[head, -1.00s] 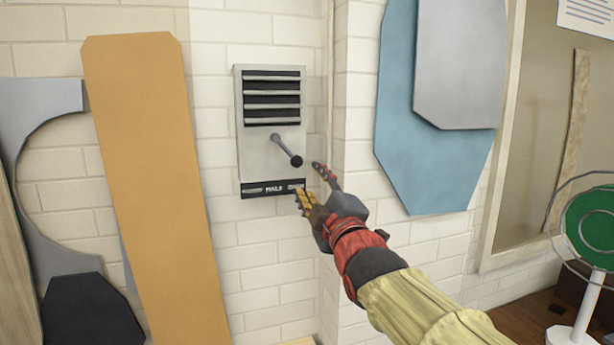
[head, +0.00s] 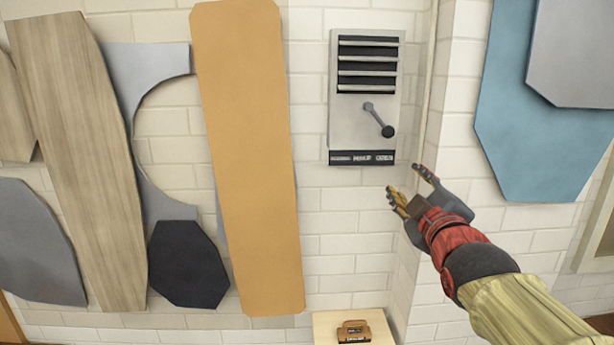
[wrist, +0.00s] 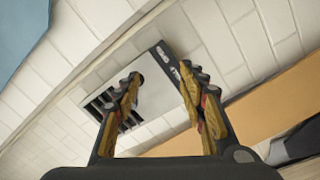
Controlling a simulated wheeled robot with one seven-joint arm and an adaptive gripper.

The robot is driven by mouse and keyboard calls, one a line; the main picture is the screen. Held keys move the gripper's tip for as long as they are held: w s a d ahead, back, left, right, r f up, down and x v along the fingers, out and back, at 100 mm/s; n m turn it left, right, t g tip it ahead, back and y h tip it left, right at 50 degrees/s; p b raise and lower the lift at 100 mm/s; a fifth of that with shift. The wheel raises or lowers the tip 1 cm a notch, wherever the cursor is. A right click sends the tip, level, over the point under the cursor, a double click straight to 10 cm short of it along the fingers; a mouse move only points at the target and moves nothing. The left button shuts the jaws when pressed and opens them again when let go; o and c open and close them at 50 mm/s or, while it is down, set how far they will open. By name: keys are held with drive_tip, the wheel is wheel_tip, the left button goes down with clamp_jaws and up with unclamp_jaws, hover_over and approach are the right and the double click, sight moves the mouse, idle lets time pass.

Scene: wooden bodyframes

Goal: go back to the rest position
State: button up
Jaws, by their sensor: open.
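My gripper (head: 408,188) is open and empty, in front of the white brick wall. It is below and to the right of the grey wall box (head: 343,125), which has dark louvre slots and a label strip along its bottom. The box's lever (head: 379,120), with a black knob, slants down to the right. The gripper is apart from the lever. In the wrist view, the two fingers (wrist: 162,100) stand wide apart with the box (wrist: 158,75) showing between and beyond them.
An orange board (head: 250,160), a wooden board (head: 85,160) and a dark panel (head: 188,265) lean on the wall at left. A blue panel (head: 505,140) hangs at right. A small brown object (head: 353,331) sits on a pale wooden surface (head: 325,322) below the box.

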wheel_tip(320, 180, down, 12)
drive_tip(key=s+r+m+g, duration=0.1)
drive_tip(key=s+m+g, duration=0.2)
drive_tip(key=m+g, duration=0.1)
drive_tip(key=s+a+f+m+g+b, duration=0.2)
drive_tip(key=s+f+m+g+b, duration=0.1)
drive_tip(key=s+f, duration=0.9)
drive_tip(key=s+a+f+m+g+y+b, duration=0.1)
drive_tip(key=s+a+f+m+g+b, duration=0.1)
drive_tip(key=s+f, duration=1.1)
wheel_tip(320, 180, down, 2)
drive_tip(key=m+g+b, duration=0.1)
drive_tip(key=g+b, duration=0.1)
drive_tip(key=g, duration=0.1)
drive_tip(key=shift+a+m+g+b, duration=0.15)
drive_tip(key=shift+m+g+b, duration=0.15)
drive_tip(key=shift+b, duration=0.05)
